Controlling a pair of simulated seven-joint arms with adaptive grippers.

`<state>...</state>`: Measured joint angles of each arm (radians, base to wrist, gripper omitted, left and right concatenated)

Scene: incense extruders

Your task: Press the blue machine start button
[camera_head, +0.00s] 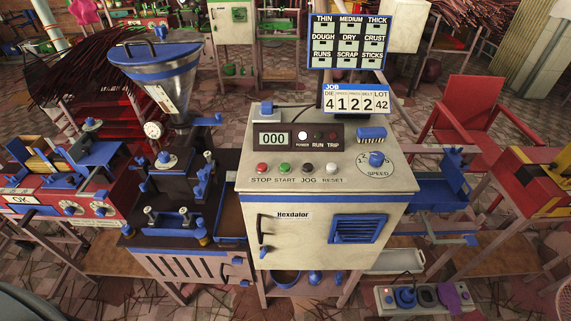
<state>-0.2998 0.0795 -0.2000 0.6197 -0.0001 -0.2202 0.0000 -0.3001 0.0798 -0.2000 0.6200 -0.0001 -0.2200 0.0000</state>
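The blue-trimmed cream machine (325,232), labelled Hexdalor, stands in the middle of the view. Its sloped top panel carries a row of buttons. The green start button (285,168) sits above the word START. The red stop button (262,168) is left of it, and the dark jog button (308,168) and pale reset button (331,168) are to its right. The display (273,139) reads 000. The power lamp (303,135) looks bright; the run and trip lamps look dim. Neither gripper is in view. Nothing covers the start button.
A blue speed knob (376,158) and a brush (371,134) are on the panel's right. A job sign (356,99) rises behind it. A blue-rimmed hopper (158,70) stands left. A red machine (70,205) is far left. A small control box (424,298) lies low at right.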

